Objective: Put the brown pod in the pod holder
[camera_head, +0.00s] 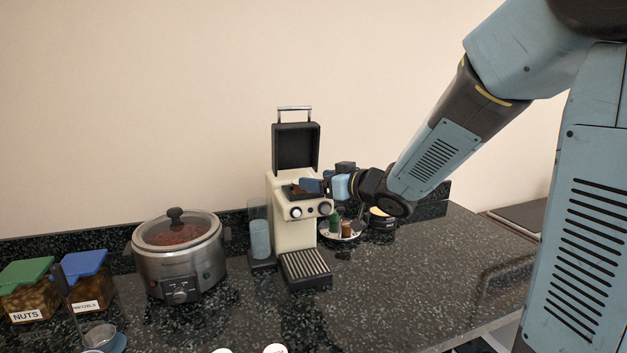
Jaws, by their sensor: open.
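The cream pod machine (285,222) stands on the counter with its dark lid (295,147) raised. The pod holder is in the opening at its top, largely hidden by my gripper (306,187). My gripper reaches in from the right, low over the opening, with its jaws open. A small brownish patch shows by the fingertips, but I cannot tell whether it is a pod or part of the machine. A round tray (345,238) right of the machine holds a green item (335,222) and a brown item (348,228), perhaps pods.
A slow cooker (180,258) stands left of the machine, with a clear container (260,235) between them. A slatted drip tray (305,266) is in front. Jars labelled nuts (28,292) and pretzels (88,283) are at far left. The counter at front right is clear.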

